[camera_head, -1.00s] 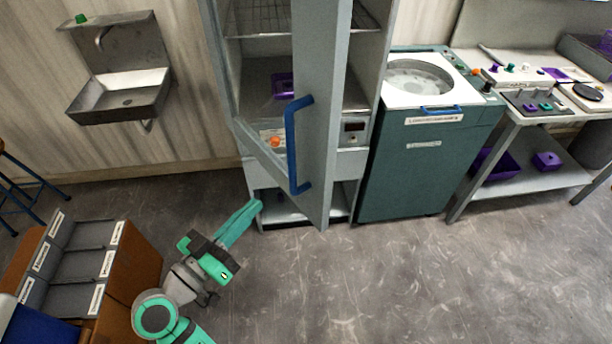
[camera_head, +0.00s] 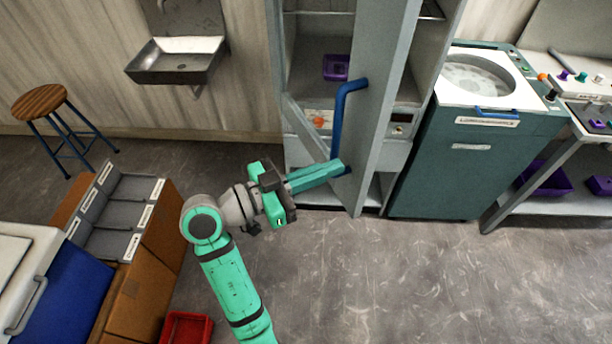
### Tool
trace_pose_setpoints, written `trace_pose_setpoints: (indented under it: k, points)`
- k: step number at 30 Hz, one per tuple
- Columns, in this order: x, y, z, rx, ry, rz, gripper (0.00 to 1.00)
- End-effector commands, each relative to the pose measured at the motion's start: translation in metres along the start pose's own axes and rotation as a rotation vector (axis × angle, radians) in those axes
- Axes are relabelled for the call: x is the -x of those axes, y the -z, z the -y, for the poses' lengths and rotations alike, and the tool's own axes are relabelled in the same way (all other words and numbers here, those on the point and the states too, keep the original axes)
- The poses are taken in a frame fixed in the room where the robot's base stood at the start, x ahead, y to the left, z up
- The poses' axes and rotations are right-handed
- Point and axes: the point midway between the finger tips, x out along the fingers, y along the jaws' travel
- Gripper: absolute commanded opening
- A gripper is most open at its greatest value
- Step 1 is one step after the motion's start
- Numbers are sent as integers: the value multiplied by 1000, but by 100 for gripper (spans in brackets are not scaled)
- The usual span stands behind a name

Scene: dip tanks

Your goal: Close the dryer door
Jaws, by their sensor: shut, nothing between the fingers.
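The grey dryer cabinet stands at the back centre, with its door (camera_head: 384,105) swung open and jutting out toward me. The door has a blue bar handle (camera_head: 338,125). Inside the dryer (camera_head: 311,70) I see a purple tray (camera_head: 336,67) on a shelf. My green gripper (camera_head: 340,165) is shut and empty, and its fingertips are at the lower end of the handle. I cannot tell whether they touch the handle or the door.
A teal washing tank (camera_head: 441,165) stands right of the dryer, with a workbench (camera_head: 545,190) beyond it. A steel sink (camera_head: 178,62) hangs on the wall. At left are a stool (camera_head: 62,125), a drawer unit (camera_head: 150,255) and a red bin (camera_head: 187,328). The floor right of my arm is clear.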

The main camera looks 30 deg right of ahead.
Motion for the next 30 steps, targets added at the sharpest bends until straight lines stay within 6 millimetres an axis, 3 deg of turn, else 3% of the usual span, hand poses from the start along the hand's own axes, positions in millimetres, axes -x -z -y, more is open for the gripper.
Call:
trace_pose_setpoints:
  k: [3,10,30]
  points:
    - [-21,0,-1,0,-3,0,0]
    - [-45,0,0,1,-2,0,0]
    - [-56,0,1,1,25,0,0]
